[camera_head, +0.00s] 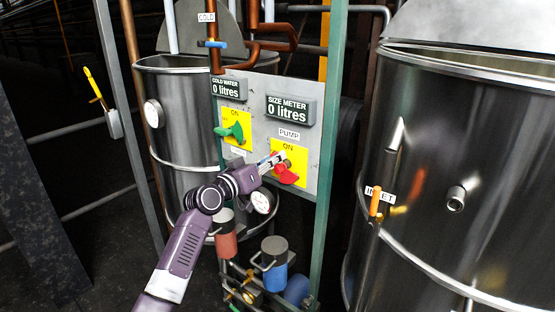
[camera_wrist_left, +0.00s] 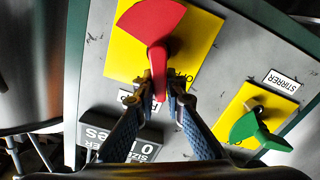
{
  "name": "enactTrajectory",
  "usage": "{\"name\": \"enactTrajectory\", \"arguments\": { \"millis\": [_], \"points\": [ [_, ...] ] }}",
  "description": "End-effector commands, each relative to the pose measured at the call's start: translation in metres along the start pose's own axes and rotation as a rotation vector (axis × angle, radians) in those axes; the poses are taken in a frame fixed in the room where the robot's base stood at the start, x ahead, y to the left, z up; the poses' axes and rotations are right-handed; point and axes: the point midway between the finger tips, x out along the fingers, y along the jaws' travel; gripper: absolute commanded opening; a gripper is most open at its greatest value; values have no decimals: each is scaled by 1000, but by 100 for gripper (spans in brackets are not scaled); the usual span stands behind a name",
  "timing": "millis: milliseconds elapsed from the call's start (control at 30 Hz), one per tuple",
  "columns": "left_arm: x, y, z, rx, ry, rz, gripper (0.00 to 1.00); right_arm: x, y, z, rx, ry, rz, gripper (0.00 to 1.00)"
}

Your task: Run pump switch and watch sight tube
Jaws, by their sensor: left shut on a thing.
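The pump switch is a red rotary handle (camera_head: 286,176) on a yellow plate (camera_head: 300,158) under the PUMP label on the grey panel. My left gripper (camera_head: 276,161) is at this switch. In the left wrist view, the two fingertips (camera_wrist_left: 160,92) are shut on the narrow red grip of the pump switch (camera_wrist_left: 157,58), with its wide red fan beyond them. Part of the word OFF shows beside the grip. The size meter (camera_head: 288,109) reads 0 litres. I cannot clearly make out a sight tube. My right gripper is in neither view.
A green switch (camera_head: 234,131), labelled STIRRER in the wrist view, is left of the pump switch. The cold water meter (camera_head: 226,88) reads 0 litres. Steel tanks stand behind the panel (camera_head: 175,110) and at right (camera_head: 480,150). The right one has an orange INLET handle (camera_head: 375,203). Pump canisters (camera_head: 275,258) stand below.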

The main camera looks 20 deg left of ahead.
Motion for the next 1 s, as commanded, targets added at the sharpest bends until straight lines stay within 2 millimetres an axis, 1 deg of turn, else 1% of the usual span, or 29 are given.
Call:
{"name": "enactTrajectory", "arguments": {
  "millis": [467,800,1000],
  "points": [
    [0,-15,4,-457,-1,0,0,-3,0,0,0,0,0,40],
    [0,-24,10,-777,-1,-2,0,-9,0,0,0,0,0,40],
    [0,-28,14,-940,-1,-2,0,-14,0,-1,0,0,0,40]
  ]
}}
